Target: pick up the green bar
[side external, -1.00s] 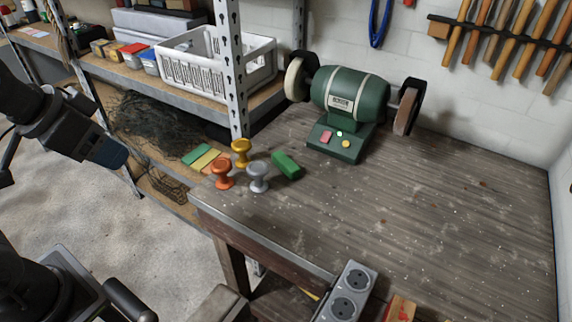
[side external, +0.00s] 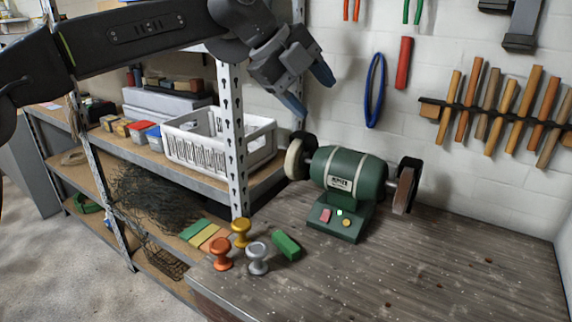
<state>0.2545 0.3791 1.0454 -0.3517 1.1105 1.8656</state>
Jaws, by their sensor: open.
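The green bar (side external: 286,246) is a short block lying on the wooden workbench, right of the small knobs and left of the grinder's base. My gripper (side external: 312,92) is in the upper middle of the view, high above the bench. Its two blue-tipped fingers are apart, point down to the right, and hold nothing. It is well above the green bar and not touching anything that I can see.
Orange (side external: 220,253), yellow (side external: 241,233) and grey (side external: 257,258) knobs stand close left of the bar. A green bench grinder (side external: 346,180) stands behind it. A metal shelf post (side external: 230,140) rises behind the knobs. The bench's right side is clear.

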